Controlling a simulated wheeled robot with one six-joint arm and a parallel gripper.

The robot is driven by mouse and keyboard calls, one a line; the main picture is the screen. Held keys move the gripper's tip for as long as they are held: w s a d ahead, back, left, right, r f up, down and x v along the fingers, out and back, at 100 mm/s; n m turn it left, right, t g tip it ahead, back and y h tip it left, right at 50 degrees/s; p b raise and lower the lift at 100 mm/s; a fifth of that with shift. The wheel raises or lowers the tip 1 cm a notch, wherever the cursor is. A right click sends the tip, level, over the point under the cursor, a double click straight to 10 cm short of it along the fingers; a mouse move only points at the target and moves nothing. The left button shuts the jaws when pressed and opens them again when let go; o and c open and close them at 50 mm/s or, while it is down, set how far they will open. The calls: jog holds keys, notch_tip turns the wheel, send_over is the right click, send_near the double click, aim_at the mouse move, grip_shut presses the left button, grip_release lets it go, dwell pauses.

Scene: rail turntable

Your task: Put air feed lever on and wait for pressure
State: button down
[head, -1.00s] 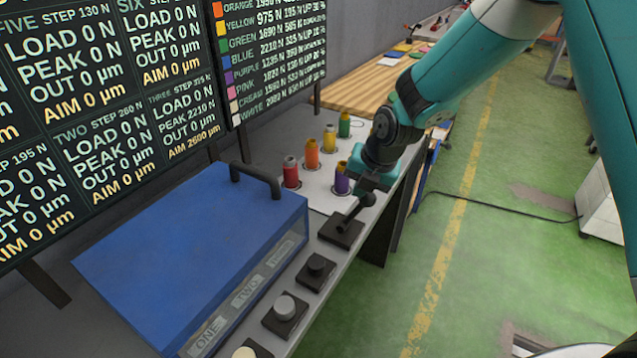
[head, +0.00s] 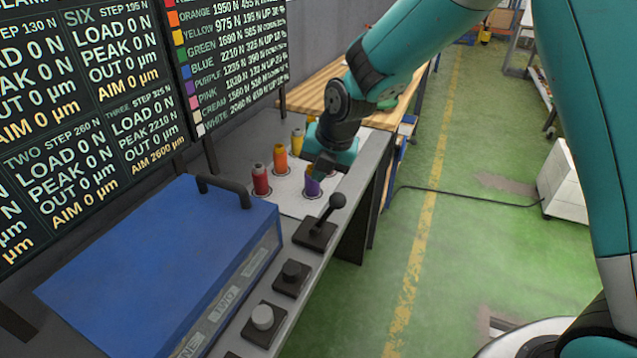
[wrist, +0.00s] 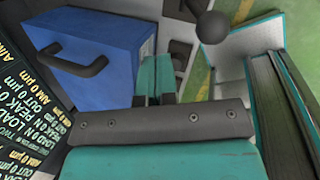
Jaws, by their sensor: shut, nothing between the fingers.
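The air feed lever (head: 318,228) is a dark handle with a ball knob on a square black base, on the bench's front strip. It leans up and to the right in the head view. Its knob (wrist: 211,27) shows at the top right of the wrist view. My gripper (head: 323,163) is above the purple-marked canister (head: 312,187), behind the lever and apart from it. In the wrist view its two teal fingers (wrist: 154,72) are together with nothing between them. No pressure gauge is clear to me.
A blue box with a black handle (head: 160,260) stands left of the lever. Black-based knobs (head: 291,277) line the front strip. Red (head: 260,180) and orange (head: 280,160) canisters stand behind. Dark display boards (head: 75,100) rise at left.

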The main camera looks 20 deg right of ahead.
jog(key=b+v, duration=0.1)
jog(key=v, duration=0.6)
jog(key=shift+d, duration=0.3)
jog(key=shift+s, duration=0.15)
jog(key=s+a+r+m+g+y, duration=0.1)
jog(key=s+r+m+g, duration=0.2)
jog(key=s+m, duration=2.1)
jog(key=s+r, duration=0.1)
jog(key=s, duration=0.1)
jog(key=shift+s+a+r+y, duration=0.15)
jog(key=shift+s+y, duration=0.2)
jog(key=shift+y, duration=0.05)
